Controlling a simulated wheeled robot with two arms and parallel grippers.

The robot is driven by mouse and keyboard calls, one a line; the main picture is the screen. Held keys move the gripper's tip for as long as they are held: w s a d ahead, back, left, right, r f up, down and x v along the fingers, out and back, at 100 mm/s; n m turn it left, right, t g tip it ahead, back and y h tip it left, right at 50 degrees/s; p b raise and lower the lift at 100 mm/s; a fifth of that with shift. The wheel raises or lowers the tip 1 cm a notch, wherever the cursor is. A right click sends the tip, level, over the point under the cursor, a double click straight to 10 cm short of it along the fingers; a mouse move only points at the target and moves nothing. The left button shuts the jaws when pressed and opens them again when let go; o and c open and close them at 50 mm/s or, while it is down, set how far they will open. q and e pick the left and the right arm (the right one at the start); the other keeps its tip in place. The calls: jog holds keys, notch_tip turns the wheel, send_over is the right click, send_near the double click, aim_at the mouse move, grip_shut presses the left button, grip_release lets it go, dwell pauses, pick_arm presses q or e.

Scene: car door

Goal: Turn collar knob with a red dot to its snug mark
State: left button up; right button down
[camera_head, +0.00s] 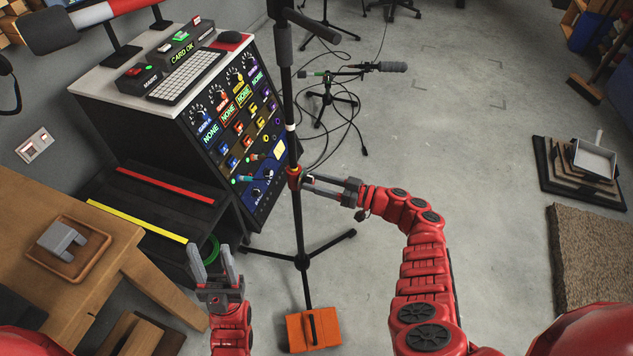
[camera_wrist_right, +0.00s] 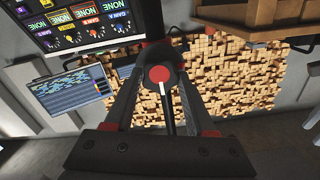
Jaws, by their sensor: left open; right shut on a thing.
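A tall dark microphone stand (camera_head: 298,225) stands upright on the floor in the middle of the head view. A red collar (camera_head: 293,172) sits partway up its pole, with the collar knob beside it. In the right wrist view, the knob (camera_wrist_right: 160,75) is dark with a red dot and a pale line running down from it. My right gripper (camera_head: 310,183) reaches in from the right and is shut on the knob, with its fingers on either side. The snug mark cannot be made out. My left gripper (camera_head: 212,254) is open and empty, left of the stand.
An equipment rack (camera_head: 215,130) with knobs and labels stands close left of the pole. An orange weight (camera_head: 313,330) lies on a stand leg. A wooden table (camera_head: 115,255) is at left. A smaller microphone stand (camera_head: 330,95) and cables are behind.

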jog(key=shift+f+n, duration=0.1)
jog(key=shift+n, duration=0.2)
jog(key=n+b, duration=0.3)
jog(key=n, duration=0.2)
jog(key=shift+s+f+n, duration=0.1)
jog(key=shift+n, duration=0.2)
jog(key=shift+n+b, duration=0.45)
jog(key=shift+n, duration=0.25)
jog(key=shift+c, duration=1.1)
grip_release()
jog(key=shift+r, duration=0.2)
